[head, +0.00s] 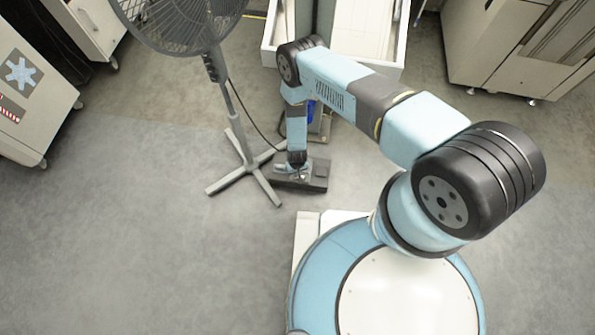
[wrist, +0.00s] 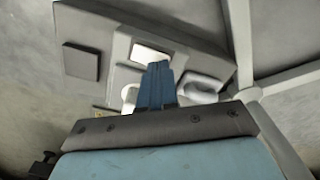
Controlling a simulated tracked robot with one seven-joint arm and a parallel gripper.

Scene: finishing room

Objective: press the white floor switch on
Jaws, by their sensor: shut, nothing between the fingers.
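A grey floor unit (head: 318,183) lies beside the fan's foot in the head view. In the wrist view the unit (wrist: 118,76) carries a white rectangular switch (wrist: 146,52) and a dark square pad (wrist: 82,62). Pale rounded parts sit on either side of the fingers. My gripper (wrist: 158,66) is shut and empty, its blue fingers over the unit. Its tips overlap the lower right edge of the white switch in the picture; I cannot tell whether they touch it. In the head view my gripper (head: 295,172) points down at the unit, and the switch is hard to make out.
A standing fan (head: 235,115) has its crossed foot right against the unit's left side. A white open-topped bin (head: 270,55) stands behind my arm. Cabinets stand at the upper left (head: 75,25) and upper right (head: 480,50). The floor at left is clear.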

